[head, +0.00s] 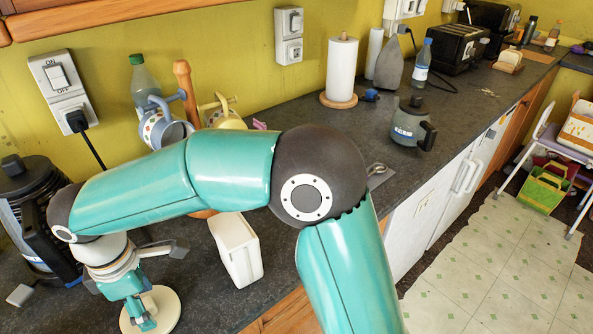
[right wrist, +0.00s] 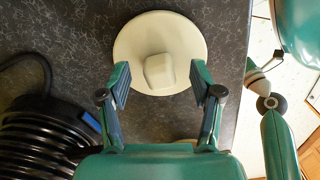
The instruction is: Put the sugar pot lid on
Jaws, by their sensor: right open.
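A round cream lid (right wrist: 128,35) with a squarish knob (right wrist: 158,71) lies flat on the dark worktop. In the head view the lid (head: 164,306) is at the bottom left, partly covered by my right gripper (head: 138,314). My right gripper (right wrist: 158,80) is open and empty, with its fingers apart on either side of the knob, over the near part of the lid. I cannot tell whether the fingertips touch it. A white box-like container (head: 237,250) stands right of the lid; I cannot tell whether it is the sugar pot. My left gripper is not seen.
A black ribbed appliance (head: 30,215) stands close on the left, also in the right wrist view (right wrist: 40,140). Mugs on a wooden stand (head: 183,85), a paper roll (head: 341,68) and a grey kettle (head: 408,122) stand behind. The worktop edge is on the right.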

